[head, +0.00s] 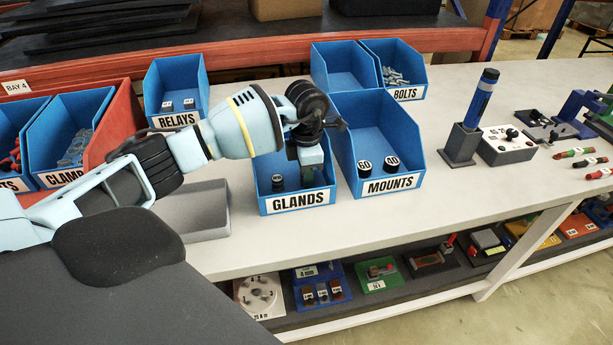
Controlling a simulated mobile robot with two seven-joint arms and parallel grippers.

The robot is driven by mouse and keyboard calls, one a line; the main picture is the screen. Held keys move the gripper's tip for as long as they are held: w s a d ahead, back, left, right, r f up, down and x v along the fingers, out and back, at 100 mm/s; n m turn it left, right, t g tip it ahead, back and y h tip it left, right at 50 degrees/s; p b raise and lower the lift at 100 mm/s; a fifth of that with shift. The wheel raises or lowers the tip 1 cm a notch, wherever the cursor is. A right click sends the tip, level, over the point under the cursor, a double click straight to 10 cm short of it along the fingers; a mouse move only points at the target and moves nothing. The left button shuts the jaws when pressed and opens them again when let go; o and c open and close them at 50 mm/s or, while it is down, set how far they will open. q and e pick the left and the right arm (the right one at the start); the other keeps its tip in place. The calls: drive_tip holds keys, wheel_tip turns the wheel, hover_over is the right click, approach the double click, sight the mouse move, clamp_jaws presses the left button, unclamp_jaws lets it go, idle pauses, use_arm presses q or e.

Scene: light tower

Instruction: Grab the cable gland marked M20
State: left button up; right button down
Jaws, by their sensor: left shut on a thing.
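The blue bin labelled GLANDS (298,200) stands near the front edge of the white bench. My left gripper (310,150) reaches down into this bin from above. It is shut on a small dark thing, most likely a gland, mostly hidden by the gripper. One black gland (278,182) stands in the bin to the left of the gripper. Its marking is too small to read. I cannot make out an M20 mark anywhere. My right gripper is not in view.
The MOUNTS bin (405,184) with black mounts marked 60 and 40 stands right beside it. The RELAYS bin (177,119) and BOLTS bin (408,93) are behind. A grey tray (205,236) lies to the left.

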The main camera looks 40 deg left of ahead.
use_arm(q)
wheel_tip(320, 180, up, 10)
idle(0.5)
